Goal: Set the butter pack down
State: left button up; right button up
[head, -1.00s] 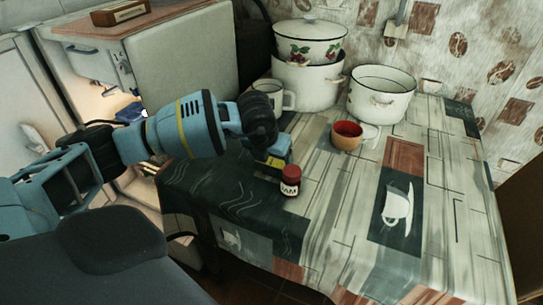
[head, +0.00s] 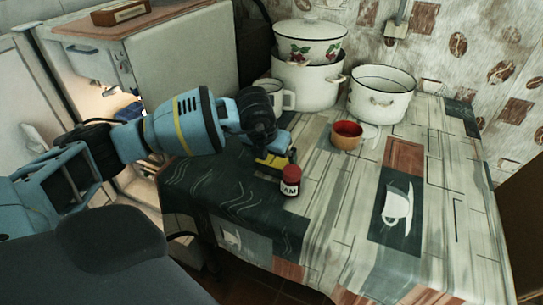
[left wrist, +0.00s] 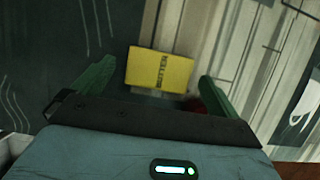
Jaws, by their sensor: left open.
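The yellow butter pack (left wrist: 160,69) lies between the two spread green fingers of my left gripper (left wrist: 154,84) in the left wrist view, with a gap on each side. In the head view the butter pack (head: 271,163) shows in part under my left gripper (head: 277,151), at the left side of the table (head: 340,225). It appears to rest on the cloth; its underside is hidden. My left gripper is open around it. My right gripper is not in view.
A red-lidded jam jar (head: 291,181) stands just in front of the butter pack. A white mug (head: 289,100), an orange cup (head: 347,135), a white pot (head: 381,95) and stacked pots (head: 306,82) stand behind. The front right of the table is clear.

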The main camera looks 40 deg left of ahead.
pick_arm(q)
jog(key=v, duration=1.1)
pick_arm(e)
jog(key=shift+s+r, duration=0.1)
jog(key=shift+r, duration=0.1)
